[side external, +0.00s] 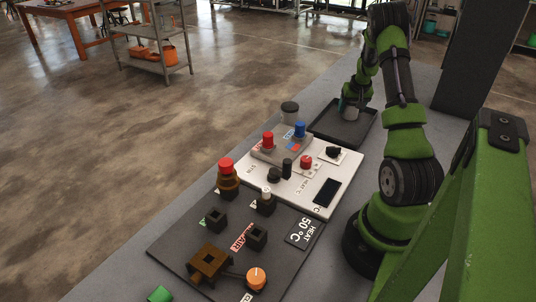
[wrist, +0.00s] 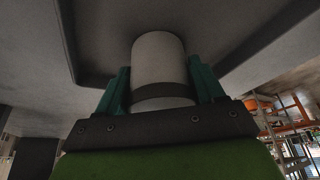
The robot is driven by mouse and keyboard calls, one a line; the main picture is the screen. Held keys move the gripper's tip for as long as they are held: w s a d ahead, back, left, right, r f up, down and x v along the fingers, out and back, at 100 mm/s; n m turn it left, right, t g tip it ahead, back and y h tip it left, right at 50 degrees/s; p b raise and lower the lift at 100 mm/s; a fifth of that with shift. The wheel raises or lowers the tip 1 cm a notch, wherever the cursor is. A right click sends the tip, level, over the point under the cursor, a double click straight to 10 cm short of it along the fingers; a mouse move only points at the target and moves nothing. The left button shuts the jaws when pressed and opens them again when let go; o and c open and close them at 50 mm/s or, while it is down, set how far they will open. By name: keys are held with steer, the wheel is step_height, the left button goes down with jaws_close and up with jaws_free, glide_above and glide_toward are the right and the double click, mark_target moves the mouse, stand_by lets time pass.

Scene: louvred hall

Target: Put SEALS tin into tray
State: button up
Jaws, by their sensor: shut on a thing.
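The dark, shallow tray (side external: 322,137) lies on the grey bench in the side external view, beyond the white panel. My gripper (side external: 349,105) is low over the tray, toward its far side. In the wrist view, the teal fingers of my gripper (wrist: 160,80) are shut on a pale grey cylindrical tin (wrist: 158,55) with a darker band. No lettering on it is readable, so I cannot confirm it is the SEALS tin. The tray's rim (wrist: 70,45) also shows in the wrist view. I cannot tell whether the tin touches the tray floor.
A grey jar with a black lid (side external: 290,112) stands left of the tray. A dark pillar (side external: 475,60) stands right of my arm.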

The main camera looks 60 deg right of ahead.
steer(key=shift+f, duration=0.1)
steer(key=o, duration=1.2)
steer(key=shift+c, duration=0.2)
